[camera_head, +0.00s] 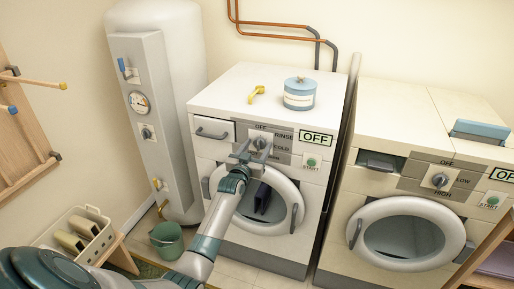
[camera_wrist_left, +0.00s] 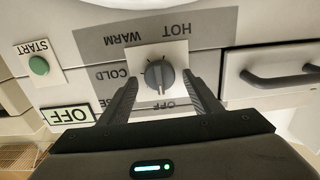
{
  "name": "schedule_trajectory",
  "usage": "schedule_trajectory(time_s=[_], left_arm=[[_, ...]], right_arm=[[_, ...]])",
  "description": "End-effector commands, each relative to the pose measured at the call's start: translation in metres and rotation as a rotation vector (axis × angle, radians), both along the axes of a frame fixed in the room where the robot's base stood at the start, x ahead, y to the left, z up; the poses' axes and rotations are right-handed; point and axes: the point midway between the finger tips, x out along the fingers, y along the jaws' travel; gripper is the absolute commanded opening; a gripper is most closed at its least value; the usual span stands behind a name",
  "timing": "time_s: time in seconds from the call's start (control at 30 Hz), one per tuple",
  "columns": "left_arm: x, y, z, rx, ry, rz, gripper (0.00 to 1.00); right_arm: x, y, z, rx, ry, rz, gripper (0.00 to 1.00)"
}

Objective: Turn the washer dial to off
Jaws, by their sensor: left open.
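The washer (camera_head: 215,170) is the left of two white machines in the head view. Its dark grey dial (camera_head: 260,142) sits on a white square in a grey label panel. In the wrist view the dial (camera_wrist_left: 159,77) is seen upside down, with its ridge roughly upright; I cannot tell which end is the pointer. The labels OFF, COLD, WARM and HOT surround it. An OFF sign (camera_head: 316,137) is on the washer's front. My left gripper (camera_head: 243,152) is open in front of the dial, one finger on each side; contact is unclear. My right gripper is not in view.
A green START button (camera_wrist_left: 39,66) and a drawer handle (camera_wrist_left: 280,77) flank the dial. The washer's round door (camera_head: 279,221) is below. A dryer (camera_head: 375,160) stands right, a boiler (camera_head: 160,60) left. A tin (camera_head: 299,93) and yellow object (camera_head: 256,93) lie on top.

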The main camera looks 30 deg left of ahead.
Motion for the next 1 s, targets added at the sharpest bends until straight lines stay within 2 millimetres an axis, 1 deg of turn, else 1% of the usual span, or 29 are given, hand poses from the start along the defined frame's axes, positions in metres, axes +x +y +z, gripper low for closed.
schedule_trajectory(time_s=[0.27, 0.47, 0.67, 1.0], left_arm=[[-0.005, -0.002, -0.001, 0.001, 0.000, -0.001, 0.58], [-0.022, -0.006, -0.002, 0.000, 0.000, 0.000, 0.58], [-0.051, -0.013, -0.002, 0.001, -0.001, 0.000, 0.58], [-0.111, -0.027, -0.003, 0.001, 0.000, 0.000, 0.58]], right_arm=[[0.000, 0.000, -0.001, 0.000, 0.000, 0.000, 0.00], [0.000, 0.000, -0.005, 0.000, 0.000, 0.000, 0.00], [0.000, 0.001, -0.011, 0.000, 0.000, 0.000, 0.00], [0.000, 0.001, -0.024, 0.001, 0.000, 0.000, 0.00]])
